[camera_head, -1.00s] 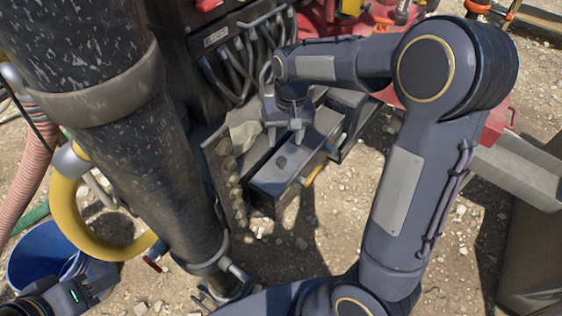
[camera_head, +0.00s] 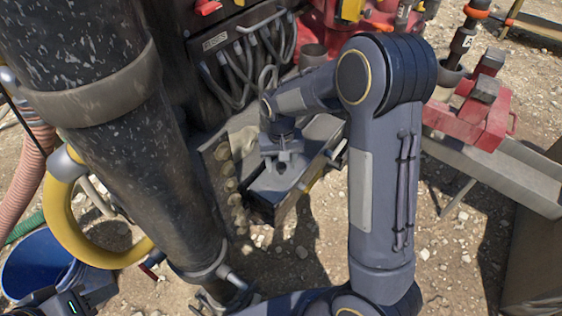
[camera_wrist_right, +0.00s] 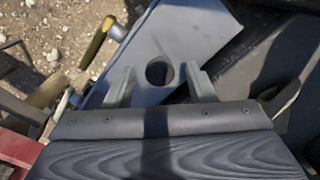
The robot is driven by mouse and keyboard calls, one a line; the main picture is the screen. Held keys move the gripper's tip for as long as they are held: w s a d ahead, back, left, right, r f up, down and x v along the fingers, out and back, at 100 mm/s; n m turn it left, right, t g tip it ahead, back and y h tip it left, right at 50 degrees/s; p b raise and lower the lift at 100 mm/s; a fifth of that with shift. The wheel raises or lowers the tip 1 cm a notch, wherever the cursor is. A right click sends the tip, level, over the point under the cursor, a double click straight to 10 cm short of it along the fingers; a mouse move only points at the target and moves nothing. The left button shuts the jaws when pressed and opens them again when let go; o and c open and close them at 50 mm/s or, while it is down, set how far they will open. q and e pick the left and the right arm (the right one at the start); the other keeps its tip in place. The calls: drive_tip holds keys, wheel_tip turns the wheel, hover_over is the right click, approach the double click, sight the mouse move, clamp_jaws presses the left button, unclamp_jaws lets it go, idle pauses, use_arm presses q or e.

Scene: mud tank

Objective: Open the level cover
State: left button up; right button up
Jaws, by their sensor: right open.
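What looks like the level cover (camera_head: 270,184) is a flat blue-grey metal panel on top of a box beside the black pipe in the head view. In the right wrist view the panel (camera_wrist_right: 187,32) has a round dark hole. My right gripper (camera_head: 281,160) points down over the panel. Its two fingers (camera_wrist_right: 157,80) are apart and empty, one on each side of the hole; I cannot tell whether they touch the panel. My left gripper (camera_head: 76,303) shows only partly at the bottom left, and its fingers cannot be made out.
A thick black pipe (camera_head: 130,130) stands left of the box. A yellow ring (camera_head: 58,215) and blue bucket (camera_head: 35,262) are further left. Cables (camera_head: 240,70) hang behind the box. Red machinery (camera_head: 470,120) is at right. Gravel ground lies in front.

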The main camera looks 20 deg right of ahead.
clamp_jaws()
drive_tip(key=w+d+p, duration=0.1)
drive_tip(key=w+d, duration=0.2)
drive_tip(key=d, duration=0.2)
drive_tip(key=w+d+p, duration=0.1)
drive_tip(key=w+d, duration=0.2)
drive_tip(key=d, duration=0.3)
drive_tip(key=w+d+p, duration=0.1)
drive_tip(key=w+d, duration=0.2)
drive_tip(key=d, duration=0.2)
drive_tip(key=shift+w+d, duration=0.35)
drive_tip(key=shift+w, duration=0.05)
unclamp_jaws()
drive_tip(key=shift+r, duration=0.1)
wheel_tip(320, 180, up, 8)
drive_tip(key=shift+f, duration=0.2)
